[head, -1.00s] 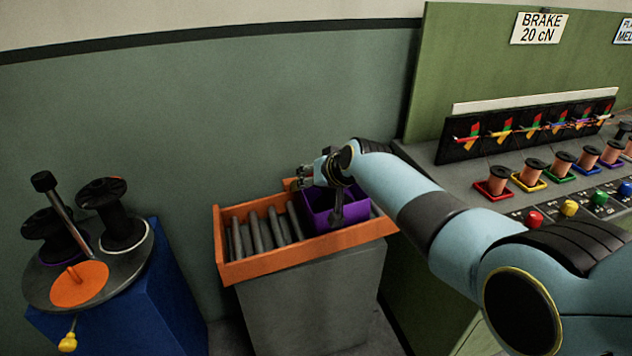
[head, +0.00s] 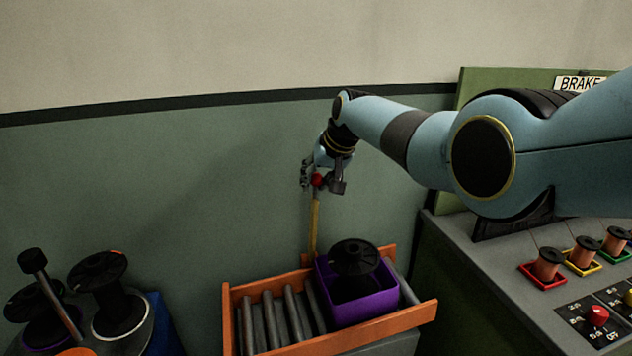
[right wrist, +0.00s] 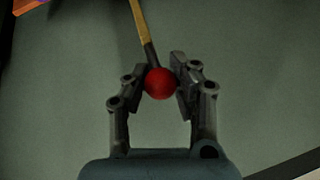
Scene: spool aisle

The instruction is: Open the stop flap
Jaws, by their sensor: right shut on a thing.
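A yellow lever (head: 315,226) with a red ball knob (head: 317,180) stands nearly upright at the back of the orange roller tray (head: 229,320). My right gripper (head: 311,178) is shut on the red knob, above the tray. In the right wrist view, the knob (right wrist: 160,83) sits between the two fingertips, with the lever's dark neck and yellow shaft running up from it. The stop flap itself cannot be told apart clearly at the tray. My left gripper is not in view.
A purple box (head: 368,307) with a black spool (head: 355,258) sits on the tray's rollers, just right of the lever. More black spools (head: 100,278) stand at the lower left. A grey console (head: 480,257) with copper spools lies to the right. The wall behind is clear.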

